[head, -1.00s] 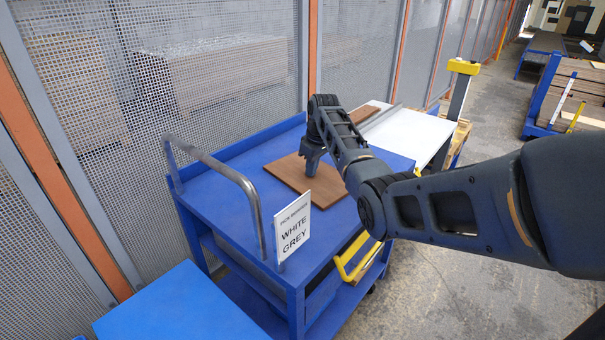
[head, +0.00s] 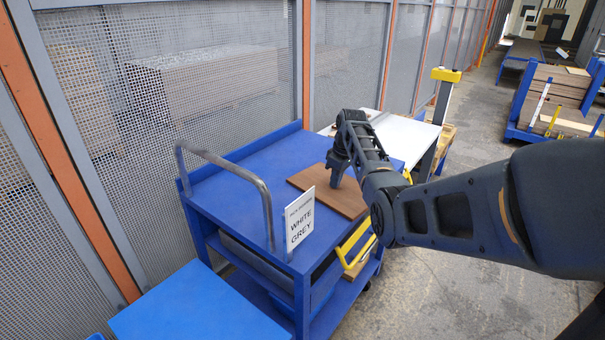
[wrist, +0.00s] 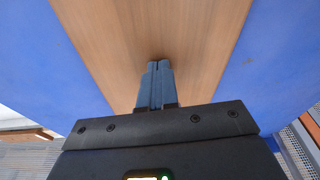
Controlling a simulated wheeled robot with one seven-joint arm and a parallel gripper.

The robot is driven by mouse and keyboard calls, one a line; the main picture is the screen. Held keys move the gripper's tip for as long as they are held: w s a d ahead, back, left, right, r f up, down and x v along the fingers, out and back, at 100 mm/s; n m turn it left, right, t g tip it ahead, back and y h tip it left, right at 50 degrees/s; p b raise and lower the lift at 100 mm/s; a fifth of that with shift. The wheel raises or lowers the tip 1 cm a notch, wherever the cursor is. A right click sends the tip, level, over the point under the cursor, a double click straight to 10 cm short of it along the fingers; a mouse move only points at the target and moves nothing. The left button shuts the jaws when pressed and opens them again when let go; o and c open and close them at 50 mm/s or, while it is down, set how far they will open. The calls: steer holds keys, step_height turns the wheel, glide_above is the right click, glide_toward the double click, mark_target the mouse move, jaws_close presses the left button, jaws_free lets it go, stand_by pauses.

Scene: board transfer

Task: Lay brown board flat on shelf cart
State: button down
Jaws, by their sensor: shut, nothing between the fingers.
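The brown board (head: 337,199) lies flat on the top of the blue shelf cart (head: 232,178), towards its right end. It also fills the middle of the wrist view (wrist: 155,30), with the blue cart top on both sides. My gripper (head: 335,184) points down at the board, over its upper part in the head view. In the wrist view my gripper (wrist: 155,66) has its two fingers together with nothing between them. The fingertips are at or just above the board's surface; I cannot tell whether they touch. My arm hides part of the board's right side.
A white sign reading WHITE GREY (head: 300,218) and a bent metal handle (head: 262,190) stand at the cart's near left. A white table (head: 405,134) is behind the cart. A yellow bar (head: 355,244) juts from the cart's right side.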

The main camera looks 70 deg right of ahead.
mark_target(342, 192)
steer(key=shift+s+a+f+p, duration=0.2)
steer(key=shift+s+p, duration=0.05)
steer(key=shift+s, duration=0.25)
steer(key=shift+s+a+f+p, duration=0.15)
steer(key=shift+s+f+p, duration=0.1)
steer(key=shift+s, duration=0.3)
steer(key=shift+s+a+f+p, duration=0.2)
steer(key=shift+s+p, duration=0.05)
steer(key=shift+s, duration=0.25)
steer(key=shift+w+r+p, duration=0.1)
steer(key=shift+r+p, duration=0.75)
steer(key=shift+w, duration=0.1)
steer(key=shift+r+p, duration=0.15)
steer(key=shift+p, duration=0.2)
